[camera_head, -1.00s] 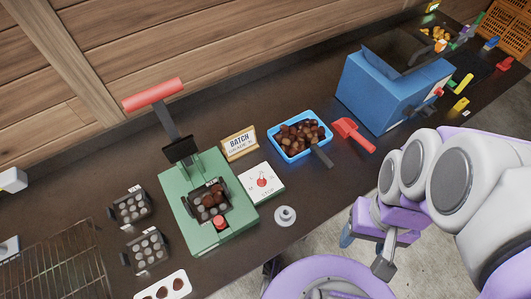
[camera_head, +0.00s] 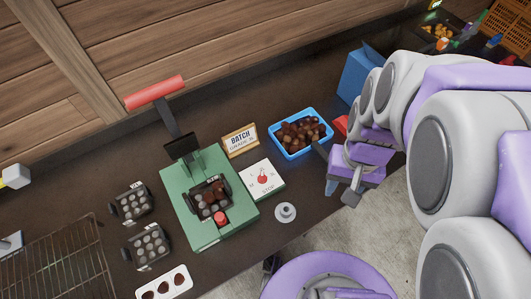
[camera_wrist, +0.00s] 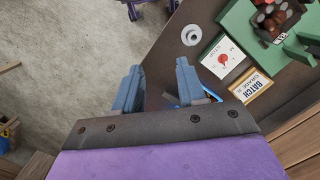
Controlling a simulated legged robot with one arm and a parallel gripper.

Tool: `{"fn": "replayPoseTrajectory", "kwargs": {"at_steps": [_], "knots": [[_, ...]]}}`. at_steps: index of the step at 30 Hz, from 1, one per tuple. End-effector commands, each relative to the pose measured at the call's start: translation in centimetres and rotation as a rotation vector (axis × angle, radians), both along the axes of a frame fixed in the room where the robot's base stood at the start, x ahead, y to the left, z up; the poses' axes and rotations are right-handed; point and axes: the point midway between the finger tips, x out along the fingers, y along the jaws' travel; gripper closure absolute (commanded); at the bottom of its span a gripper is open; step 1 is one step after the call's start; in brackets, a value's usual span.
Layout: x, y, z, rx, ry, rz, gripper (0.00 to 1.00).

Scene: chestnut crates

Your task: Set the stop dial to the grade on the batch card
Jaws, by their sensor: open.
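The stop dial is a white plate (camera_head: 271,191) with a red knob (camera_head: 262,180), beside the green press; the plate (camera_wrist: 213,70) and knob (camera_wrist: 223,59) also show in the wrist view. Its letters and pointer direction are too small to read surely. The batch card (camera_head: 240,140) stands behind the dial in a wooden frame; it reads BATCH and a grade line whose letter I cannot make out. It also shows in the wrist view (camera_wrist: 251,86). My gripper (camera_head: 342,191) is open and empty, right of the dial and apart from it; its fingers show in the wrist view (camera_wrist: 157,78).
The green press (camera_head: 203,229) with a raised red handle (camera_head: 155,92) stands left of the dial. A blue tray of chestnuts (camera_head: 328,127) lies behind my gripper. A grey round piece (camera_head: 285,212) sits near the table's front edge. Two pans and a wire rack are further left.

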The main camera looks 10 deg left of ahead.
Motion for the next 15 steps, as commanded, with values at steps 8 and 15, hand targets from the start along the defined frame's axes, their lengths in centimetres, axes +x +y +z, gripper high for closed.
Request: {"fn": "replayPoseTrajectory", "kwargs": {"at_steps": [8,15], "knots": [[7.3,6.6,-3.3,-0.011,-0.046,0.067,0.60],[11.3,13.9,-7.6,-0.012,-0.090,0.155,0.60]]}}
